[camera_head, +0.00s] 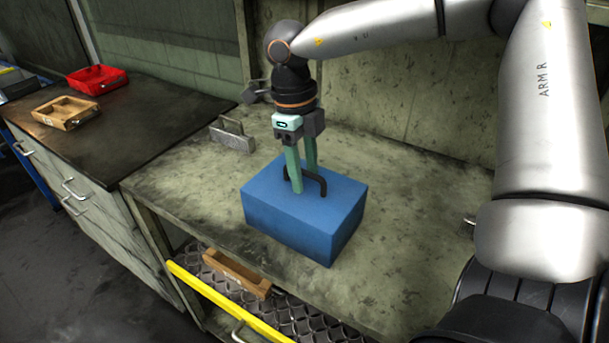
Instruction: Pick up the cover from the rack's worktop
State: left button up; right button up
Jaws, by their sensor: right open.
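The cover (299,222) is a blue box shape with a black handle (319,183) on its top. It sits on the worktop (190,190) of the greenish, worn rack. My right gripper (304,185) reaches down from above with its two green fingers at the handle. The fingers are apart, and their tips are close to the cover's top. I cannot tell whether they touch the handle. My left gripper is out of view.
A metal bracket-like part (232,136) stands on the worktop behind the cover. A dark-topped cabinet (130,120) at left bears a red tray (97,79) and a wooden tray (65,112). Below the worktop are a wooden box (236,273) and a yellow bar (225,302).

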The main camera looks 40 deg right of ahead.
jog(key=shift+f, duration=0.3)
grip_shut()
dwell(1.2)
